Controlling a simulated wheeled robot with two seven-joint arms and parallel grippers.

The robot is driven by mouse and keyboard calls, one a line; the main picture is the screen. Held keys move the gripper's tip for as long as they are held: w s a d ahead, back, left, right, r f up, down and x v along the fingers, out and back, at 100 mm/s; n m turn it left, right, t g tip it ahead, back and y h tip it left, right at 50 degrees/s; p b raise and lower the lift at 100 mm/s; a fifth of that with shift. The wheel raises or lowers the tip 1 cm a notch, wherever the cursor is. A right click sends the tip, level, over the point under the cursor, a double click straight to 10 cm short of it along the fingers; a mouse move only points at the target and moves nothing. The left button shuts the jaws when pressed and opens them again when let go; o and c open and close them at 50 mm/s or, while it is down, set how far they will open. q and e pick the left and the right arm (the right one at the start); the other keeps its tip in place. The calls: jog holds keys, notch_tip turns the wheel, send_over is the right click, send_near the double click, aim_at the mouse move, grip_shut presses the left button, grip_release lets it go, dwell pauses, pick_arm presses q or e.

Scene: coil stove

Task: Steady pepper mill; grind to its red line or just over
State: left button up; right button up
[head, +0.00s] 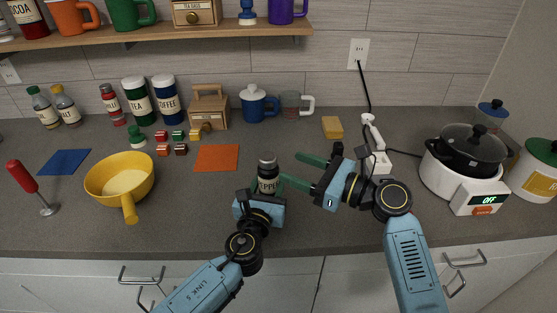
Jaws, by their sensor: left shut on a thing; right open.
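The pepper mill (268,172) stands upright near the middle of the counter. It has a dark top and body and a pale label with partly hidden lettering. My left gripper (267,189) is shut on its lower body from the front, hiding the base. My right gripper (289,167) is open, just right of the mill, its two green fingers pointing left towards it. The lower finger comes close to the mill's side; I cannot tell whether they touch. I cannot make out a red line on the mill.
An orange mat (217,158) lies left of the mill, with several small coloured blocks beyond it. A yellow pan (120,178) is further left. A stove with a dark lidded pot (468,151) stands right, its display reading OFF. A yellow sponge (332,127) lies behind.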

jog(key=v, duration=0.4)
dwell(0.3)
pick_arm(q)
jog(key=o, duration=1.1)
jog(key=shift+s, duration=0.1)
